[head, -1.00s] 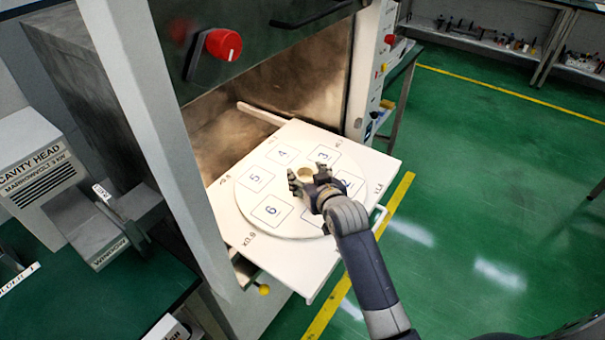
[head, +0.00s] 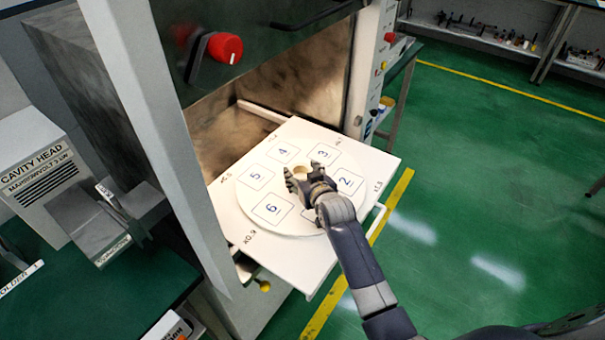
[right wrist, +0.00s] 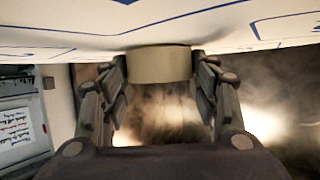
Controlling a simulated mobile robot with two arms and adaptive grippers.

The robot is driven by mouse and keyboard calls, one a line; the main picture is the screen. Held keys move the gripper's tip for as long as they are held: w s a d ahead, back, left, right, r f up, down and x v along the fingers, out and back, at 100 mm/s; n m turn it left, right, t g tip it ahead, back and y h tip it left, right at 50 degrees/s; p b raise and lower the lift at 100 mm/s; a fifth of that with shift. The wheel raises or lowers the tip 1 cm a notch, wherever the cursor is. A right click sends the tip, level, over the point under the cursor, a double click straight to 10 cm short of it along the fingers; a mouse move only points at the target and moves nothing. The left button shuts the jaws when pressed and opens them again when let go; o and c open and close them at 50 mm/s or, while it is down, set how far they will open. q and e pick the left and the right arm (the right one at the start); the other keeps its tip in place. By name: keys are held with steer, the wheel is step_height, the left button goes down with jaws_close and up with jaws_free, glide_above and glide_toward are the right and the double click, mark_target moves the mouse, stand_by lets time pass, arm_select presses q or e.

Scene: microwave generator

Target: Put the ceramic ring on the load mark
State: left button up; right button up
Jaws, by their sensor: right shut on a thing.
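The cream ceramic ring (head: 300,170) is near the middle of the round white turntable (head: 248,196). My right gripper (head: 304,177) is shut on it. In the right wrist view the ring (right wrist: 158,64) sits between both fingers of the right gripper (right wrist: 160,85), close against the white turntable surface; I cannot tell whether it touches. Blue outlined squares numbered 2 to 6 surround it on the turntable; another square is partly hidden under my right gripper. Which mark is the load mark I cannot tell. My left gripper is not in view.
The turntable lies on a white pulled-out shelf (head: 330,262) in front of the open oven cavity (head: 225,140). A red knob (head: 224,47) is above, and a white post (head: 150,130) stands left. Open green floor (head: 480,210) lies to the right.

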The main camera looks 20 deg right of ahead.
steer(key=shift+s+a+f, duration=0.1)
steer(key=shift+s+f, duration=0.15)
steer(key=shift+f, duration=0.4)
steer(key=o, duration=1.1)
steer(key=shift+s+f, duration=0.1)
steer(key=shift+f, duration=0.1)
steer(key=shift+o, duration=0.2)
steer(key=shift+r, duration=0.7)
steer(key=shift+s+f, duration=0.15)
steer(key=v, duration=0.7)
steer(key=r+v, duration=0.1)
steer(key=v, duration=0.3)
steer(key=shift+b, duration=0.3)
